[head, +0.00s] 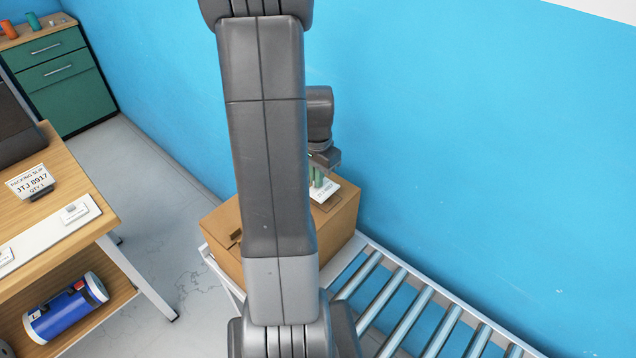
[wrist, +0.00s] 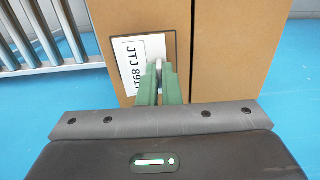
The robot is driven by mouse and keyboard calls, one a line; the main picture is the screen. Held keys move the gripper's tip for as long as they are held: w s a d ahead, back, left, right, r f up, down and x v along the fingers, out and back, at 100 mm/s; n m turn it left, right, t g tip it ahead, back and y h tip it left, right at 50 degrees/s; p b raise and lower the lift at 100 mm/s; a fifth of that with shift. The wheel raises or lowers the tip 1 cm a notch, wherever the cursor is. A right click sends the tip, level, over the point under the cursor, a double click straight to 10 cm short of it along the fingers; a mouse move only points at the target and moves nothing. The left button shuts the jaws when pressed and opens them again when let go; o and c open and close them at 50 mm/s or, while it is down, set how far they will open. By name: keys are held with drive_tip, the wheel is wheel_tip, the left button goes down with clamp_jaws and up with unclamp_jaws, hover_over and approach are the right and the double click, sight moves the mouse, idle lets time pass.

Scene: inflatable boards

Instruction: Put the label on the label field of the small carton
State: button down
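The small carton (head: 341,222) is a brown box on the roller conveyor, partly hidden behind my arm. Its label field is a dark outline (wrist: 177,45) on its top, near the tape seam. The white label (wrist: 130,62), printed JTJ 8917, lies over the field, with some of the outline showing around it. The label also shows in the head view (head: 325,191). My gripper (wrist: 158,72) has its green fingers close together on a small pale tab of the label. I cannot tell whether the label touches the carton.
The roller conveyor (head: 418,310) runs right along the blue wall. A wooden table (head: 60,165) at the left bears a packing slip sign (head: 31,182) and a white strip (head: 50,233) with other labels. A blue roll (head: 65,308) lies on its lower shelf.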

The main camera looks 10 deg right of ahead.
drive_tip(key=shift+f, duration=1.4)
drive_tip(key=shift+f, duration=0.15)
drive_tip(key=c, duration=1.6)
unclamp_jaws()
wheel_tip(320, 180, up, 12)
drive_tip(key=shift+r+b, duration=0.2)
drive_tip(key=shift+b, duration=0.1)
